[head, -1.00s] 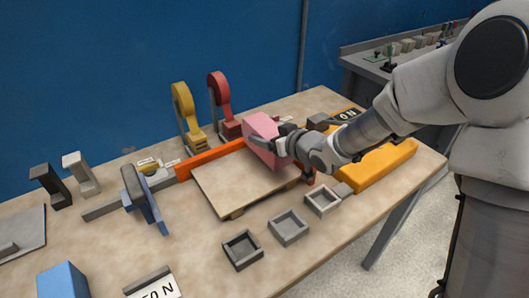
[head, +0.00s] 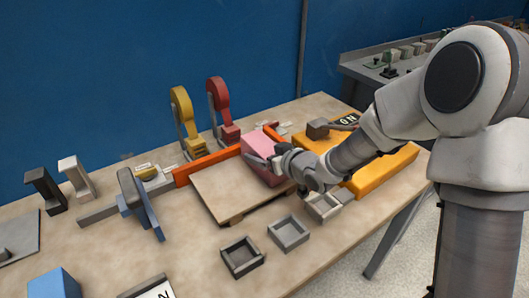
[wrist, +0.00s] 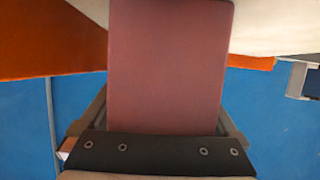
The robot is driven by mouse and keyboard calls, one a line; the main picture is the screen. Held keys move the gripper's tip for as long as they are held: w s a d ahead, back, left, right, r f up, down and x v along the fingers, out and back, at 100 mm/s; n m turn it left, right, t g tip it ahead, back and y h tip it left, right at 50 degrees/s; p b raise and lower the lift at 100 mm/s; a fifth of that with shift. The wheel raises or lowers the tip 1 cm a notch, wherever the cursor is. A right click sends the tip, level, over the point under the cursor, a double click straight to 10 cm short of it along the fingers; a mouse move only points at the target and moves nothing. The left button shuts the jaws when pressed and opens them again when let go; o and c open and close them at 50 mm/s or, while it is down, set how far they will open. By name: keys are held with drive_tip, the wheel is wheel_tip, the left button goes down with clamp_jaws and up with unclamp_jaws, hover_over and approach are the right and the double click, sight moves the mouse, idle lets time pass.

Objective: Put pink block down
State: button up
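The pink block (head: 262,150) is at the right end of the light wooden panel (head: 228,190) in the head view, by the orange bar (head: 205,164). My gripper (head: 270,163) is at its near right side, with a finger along the block. In the wrist view the block (wrist: 170,65) fills the middle, between the fingers of my gripper (wrist: 165,120). The gripper looks shut on it. I cannot tell whether the block's underside touches the panel; its lower right part is hidden by my gripper.
Small grey trays (head: 241,256) line the table's front. An orange-yellow block (head: 380,168) lies at the right. Yellow (head: 183,115) and red (head: 222,105) clamps stand behind the panel. A blue clamp piece (head: 140,203) stands at the left.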

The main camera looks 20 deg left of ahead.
drive_tip(key=shift+r, duration=0.25)
drive_tip(key=s+d+r+m+h+p, duration=0.1)
drive_tip(key=s+d+r+m+h, duration=0.2)
drive_tip(key=d, duration=0.6)
drive_tip(key=s+d+r+m+h+p, duration=0.1)
drive_tip(key=s+d+r+h, duration=0.4)
drive_tip(key=d, duration=0.4)
drive_tip(key=s+d+r+m+h+p, duration=0.1)
drive_tip(key=s+d+r+m+h, duration=0.15)
drive_tip(key=d+r, duration=0.45)
drive_tip(key=s+d+m+g, duration=0.1)
drive_tip(key=s+d, duration=0.1)
drive_tip(key=s, duration=0.6)
drive_tip(key=s+d+m+g, duration=0.2)
drive_tip(key=s+d, duration=0.1)
drive_tip(key=s, duration=0.6)
drive_tip(key=shift+s+d+r, duration=0.25)
drive_tip(key=shift+d+r, duration=0.05)
drive_tip(key=shift+r, duration=0.1)
drive_tip(key=shift+m, duration=0.25)
